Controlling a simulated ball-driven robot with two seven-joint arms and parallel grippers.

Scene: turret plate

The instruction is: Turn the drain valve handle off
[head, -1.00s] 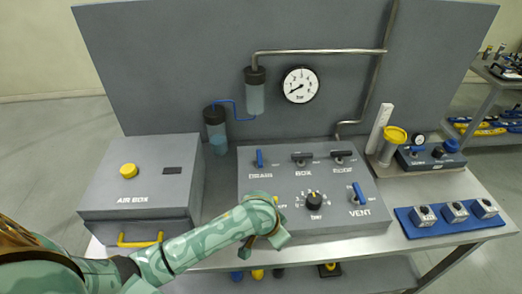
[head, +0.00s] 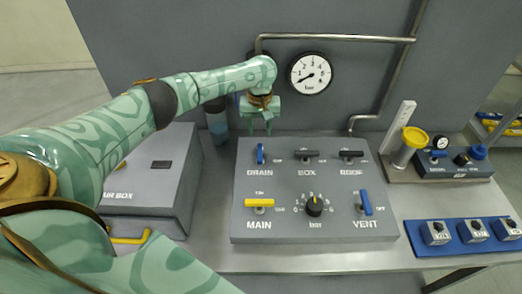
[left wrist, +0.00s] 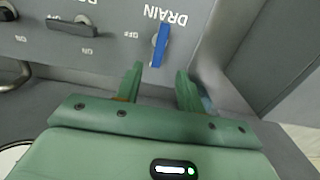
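The drain valve handle (head: 260,154) is a small blue lever at the panel's back left, above the word DRAIN. It lies along the panel's front-to-back direction, with an OFF mark to its right. It also shows in the left wrist view (left wrist: 160,45), where the picture is upside down. My left gripper (head: 260,128) is just behind the handle, pointing down. In the left wrist view its two fingers (left wrist: 158,80) are apart with nothing between them, and the handle's end lies just beyond the gap, apparently untouched. My right gripper is not in view.
The grey panel (head: 240,225) also carries black BOX (head: 307,154) and ROOF (head: 351,154) handles, a yellow MAIN handle (head: 259,203), a bar knob (head: 314,206) and a blue VENT handle (head: 366,203). A pressure gauge (head: 310,74) and pipe (head: 340,38) are on the backboard.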

